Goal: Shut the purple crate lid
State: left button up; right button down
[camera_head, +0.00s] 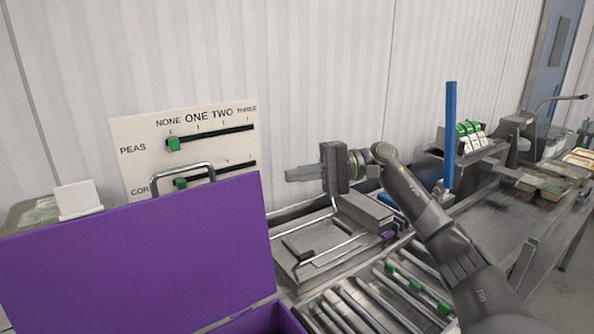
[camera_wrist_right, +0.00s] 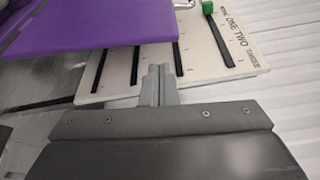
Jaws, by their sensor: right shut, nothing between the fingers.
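The purple crate lid (camera_head: 140,262) stands raised at the lower left in the head view, with a metal handle (camera_head: 183,172) at its top edge. Part of the purple crate (camera_head: 268,321) shows below it at the bottom edge; its inside is hidden. My right gripper (camera_head: 290,174) is shut and empty, to the right of the lid and apart from it, pointing left. In the right wrist view, its closed fingers (camera_wrist_right: 160,75) are near the edge of the purple lid (camera_wrist_right: 110,28). My left gripper is not in view.
A white board (camera_head: 205,125) with sliders marked PEAS stands behind the lid. A metal frame (camera_head: 325,245) and a roller conveyor (camera_head: 365,305) lie to the right. A blue upright bar (camera_head: 450,135) and food trays (camera_head: 545,185) are farther right.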

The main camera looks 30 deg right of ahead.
jog(key=p+x, duration=0.4)
jog(key=x, duration=0.3)
jog(key=shift+a, duration=0.2)
jog(key=shift+w, duration=0.1)
